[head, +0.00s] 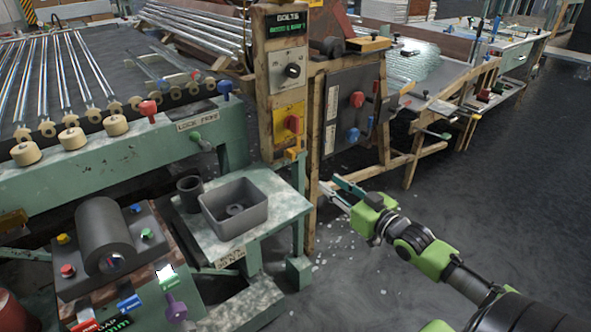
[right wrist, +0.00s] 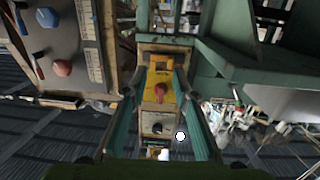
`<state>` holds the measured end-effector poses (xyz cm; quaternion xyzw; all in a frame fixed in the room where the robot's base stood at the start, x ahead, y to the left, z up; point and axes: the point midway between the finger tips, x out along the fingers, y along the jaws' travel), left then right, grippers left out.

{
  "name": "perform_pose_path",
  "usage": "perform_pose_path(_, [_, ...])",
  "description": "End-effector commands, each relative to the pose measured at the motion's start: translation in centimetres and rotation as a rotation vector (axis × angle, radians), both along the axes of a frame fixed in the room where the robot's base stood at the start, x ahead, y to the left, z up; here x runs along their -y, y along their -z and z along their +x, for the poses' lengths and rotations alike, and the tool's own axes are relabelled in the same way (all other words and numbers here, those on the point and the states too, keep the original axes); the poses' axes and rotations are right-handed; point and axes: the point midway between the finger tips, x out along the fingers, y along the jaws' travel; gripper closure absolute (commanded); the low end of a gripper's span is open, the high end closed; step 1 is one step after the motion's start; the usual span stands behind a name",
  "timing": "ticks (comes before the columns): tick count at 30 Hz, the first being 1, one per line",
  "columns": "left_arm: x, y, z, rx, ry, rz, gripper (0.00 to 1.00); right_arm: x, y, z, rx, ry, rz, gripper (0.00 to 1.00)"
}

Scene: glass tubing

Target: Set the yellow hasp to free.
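On the wooden post stands a yellow plate (head: 290,124) with a red knob (head: 292,123). A small yellow-orange piece (head: 293,153) sticks out just below it and looks like the hasp; its setting is too small to read. In the right wrist view the yellow plate (right wrist: 168,80) and red knob (right wrist: 160,91) lie between the fingers, with the yellow-orange piece (right wrist: 150,57) above. My right gripper (head: 336,192) is open and empty, right of and below the post in the head view, apart from it. It shows in the right wrist view (right wrist: 160,98). My left gripper is not seen.
A grey panel (head: 352,100) with red and blue knobs is right of the post. A green ledge (head: 285,212) carrying a grey tray (head: 235,209) stands left of my right gripper. The dark floor (head: 500,200) at right is open.

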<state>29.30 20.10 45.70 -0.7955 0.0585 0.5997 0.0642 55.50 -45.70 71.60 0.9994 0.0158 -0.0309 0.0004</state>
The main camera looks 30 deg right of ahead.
Motion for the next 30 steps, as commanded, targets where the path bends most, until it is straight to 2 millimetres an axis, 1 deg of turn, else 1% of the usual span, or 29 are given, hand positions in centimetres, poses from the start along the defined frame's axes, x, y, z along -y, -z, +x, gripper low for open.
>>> perform_pose_path(1, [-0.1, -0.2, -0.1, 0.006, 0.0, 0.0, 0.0, -0.7, -0.9, 0.1, 0.025, -0.021, -0.001, 0.74])
perform_pose_path(3, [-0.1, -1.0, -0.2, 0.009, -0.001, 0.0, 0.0, -1.4, -2.2, 0.3, 0.048, -0.038, 0.004, 0.74])
perform_pose_path(6, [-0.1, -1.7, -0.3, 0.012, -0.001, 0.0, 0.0, -1.8, -3.1, 0.6, 0.063, -0.048, 0.006, 0.74])
perform_pose_path(11, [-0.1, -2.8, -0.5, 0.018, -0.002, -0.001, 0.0, -1.8, -3.2, 2.0, 0.066, -0.048, 0.007, 0.74])
perform_pose_path(20, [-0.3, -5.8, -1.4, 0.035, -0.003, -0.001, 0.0, -2.2, -3.2, 6.2, 0.066, -0.047, 0.006, 0.74])
perform_pose_path(21, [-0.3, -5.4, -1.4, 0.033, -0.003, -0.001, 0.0, -2.2, -3.1, 6.7, 0.065, -0.046, 0.007, 0.74])
perform_pose_path(30, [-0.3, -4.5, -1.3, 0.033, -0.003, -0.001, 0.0, -2.5, -3.1, 10.9, 0.064, -0.046, 0.006, 0.74])
